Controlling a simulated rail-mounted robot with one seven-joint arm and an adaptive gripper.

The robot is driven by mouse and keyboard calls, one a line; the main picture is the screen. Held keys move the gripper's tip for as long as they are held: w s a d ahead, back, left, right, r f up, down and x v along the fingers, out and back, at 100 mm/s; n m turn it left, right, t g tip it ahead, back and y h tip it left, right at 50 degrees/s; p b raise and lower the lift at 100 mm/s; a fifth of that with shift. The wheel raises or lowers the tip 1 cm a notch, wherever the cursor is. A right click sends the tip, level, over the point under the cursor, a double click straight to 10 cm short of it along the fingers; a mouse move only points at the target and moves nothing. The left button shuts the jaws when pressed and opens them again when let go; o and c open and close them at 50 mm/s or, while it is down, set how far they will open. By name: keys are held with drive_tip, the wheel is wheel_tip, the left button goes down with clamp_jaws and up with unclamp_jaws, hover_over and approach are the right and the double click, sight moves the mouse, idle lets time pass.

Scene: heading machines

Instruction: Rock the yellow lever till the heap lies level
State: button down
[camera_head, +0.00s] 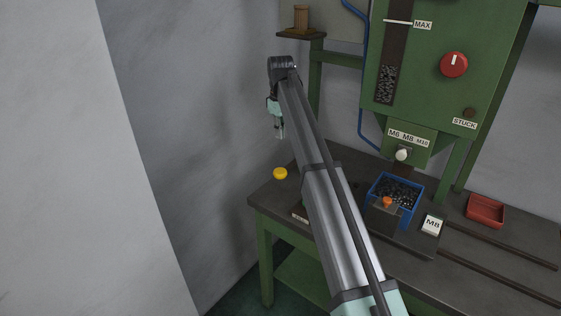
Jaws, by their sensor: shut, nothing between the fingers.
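A round yellow knob (280,173), the only yellow part in view, shows at the left end of the bench; the rest of its lever is hidden behind my arm or too small to tell. My gripper (280,135) points down, shut and empty, above the knob in the picture and apart from it. A blue bin (375,188) on the bench holds a heap of dark small parts (400,190). More dark parts (386,85) show in the sight window of the green machine, below its MAX mark.
The dark bench (480,250) carries an orange knob (387,202) before the bin, an M8 card (432,225), a red tray (485,211) and rails. The green machine (430,60) has a red dial (453,65). A grey wall (190,130) stands left.

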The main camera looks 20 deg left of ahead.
sight(280, 171)
wheel_tip(280, 171, down, 14)
drive_tip(key=p, duration=0.4)
drive_tip(key=shift+w+a+p, duration=0.1)
drive_tip(key=shift+w+p, duration=0.05)
drive_tip(key=shift+p, duration=0.15)
